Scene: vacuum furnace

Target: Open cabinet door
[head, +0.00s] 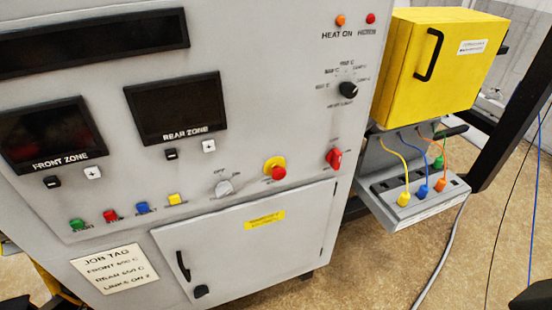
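The grey cabinet door (252,256) is low on the front of the furnace cabinet and looks closed. It has a yellow label (264,220), a black upright handle (183,266) at its left edge and a black knob (201,291) below that. A yellow box (440,70) at the upper right has its own black handle (429,55) and also looks closed. No gripper fingers show in the head view. Dark shapes cut off at the bottom corners may be parts of my arms, but I cannot tell.
The grey panel carries displays, buttons, a red emergency knob (278,173) and a job tag (114,268). A socket block (415,205) with yellow, blue, orange and green plugs juts out at the right. A grey cable (443,262) crosses the floor. Floor at lower right looks mostly clear.

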